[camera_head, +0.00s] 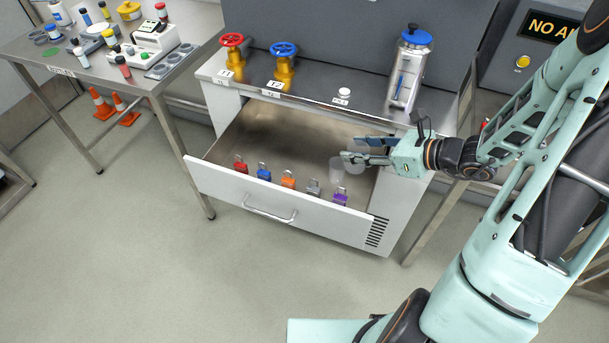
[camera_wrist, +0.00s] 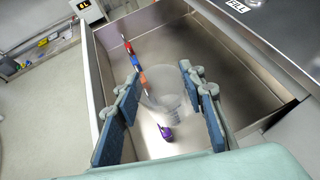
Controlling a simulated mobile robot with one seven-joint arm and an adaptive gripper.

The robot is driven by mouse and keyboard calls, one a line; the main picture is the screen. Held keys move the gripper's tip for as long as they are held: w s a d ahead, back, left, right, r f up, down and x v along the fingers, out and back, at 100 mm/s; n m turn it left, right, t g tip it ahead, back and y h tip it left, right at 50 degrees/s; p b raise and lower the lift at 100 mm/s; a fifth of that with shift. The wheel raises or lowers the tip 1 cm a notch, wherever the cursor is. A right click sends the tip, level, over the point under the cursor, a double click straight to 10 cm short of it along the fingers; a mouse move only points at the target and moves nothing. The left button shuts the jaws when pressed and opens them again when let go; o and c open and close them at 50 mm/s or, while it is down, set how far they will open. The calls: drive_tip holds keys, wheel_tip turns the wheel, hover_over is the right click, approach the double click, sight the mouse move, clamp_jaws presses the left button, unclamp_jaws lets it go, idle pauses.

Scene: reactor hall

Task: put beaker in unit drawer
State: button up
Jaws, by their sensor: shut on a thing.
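The clear beaker (camera_wrist: 165,90) is between the two blue-padded fingers of my gripper (camera_wrist: 160,95) in the wrist view. My gripper (camera_head: 357,151) is shut on it, over the right part of the open unit drawer (camera_head: 230,187). The beaker (camera_head: 336,171) is faint and see-through in the head view, hanging at the fingertips. The drawer's metal floor (camera_wrist: 205,55) shows below the beaker in the wrist view. I cannot tell exactly how far the beaker is above that floor.
Several padlocks stand along the drawer's front, including red (camera_head: 240,165), blue (camera_head: 264,173), orange (camera_head: 288,180) and purple (camera_head: 340,196) ones. The drawer's back left is clear. The counter above holds a red-wheeled valve (camera_head: 233,60), a blue-wheeled valve (camera_head: 284,67) and a metal canister (camera_head: 407,75).

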drive_tip(key=f+b, duration=0.1)
drive_tip(key=b, duration=0.1)
drive_tip(key=a+b, duration=0.1)
drive_tip(key=b, duration=0.1)
drive_tip(key=shift+w+a+f, duration=0.1)
drive_tip(key=shift+w+f, duration=0.05)
drive_tip(key=shift+f, duration=0.25)
drive_tip(key=s+a+b, duration=0.1)
drive_tip(key=a+b, duration=0.4)
drive_tip(key=b, duration=1.4)
hover_over(297, 171)
drive_tip(key=shift+f, duration=6.6)
